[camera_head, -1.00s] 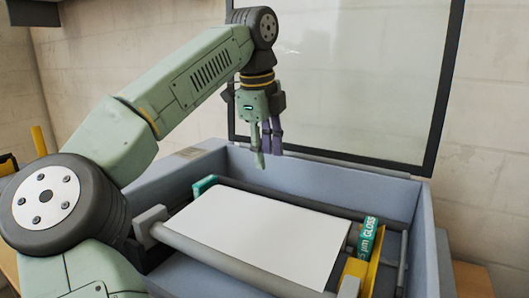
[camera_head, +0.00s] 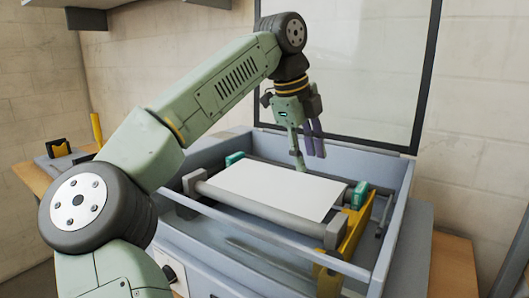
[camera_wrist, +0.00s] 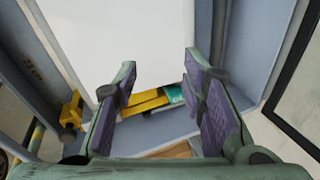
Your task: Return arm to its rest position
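My gripper (camera_head: 307,160) hangs fingers-down above the far edge of the laminator, near the back edge of a white sheet (camera_head: 265,189). In the wrist view my gripper (camera_wrist: 160,66) has its two purple-padded fingers spread wide, with nothing between them. The sheet also fills the upper middle of the wrist view (camera_wrist: 140,40). The sheet lies flat across the grey rollers of the laminator (camera_head: 405,180), inside its blue-grey open housing. My arm is bent, raised over the left side of the machine. The gripper appears clear of the sheet.
A clear panel with a dark frame (camera_head: 426,95) stands up behind the housing. A yellow lever (camera_head: 355,235) and a teal block marked GLOSS (camera_head: 357,196) sit at the sheet's right end. A wooden table (camera_head: 452,268) shows at right; a shelf (camera_head: 150,16) hangs at upper left.

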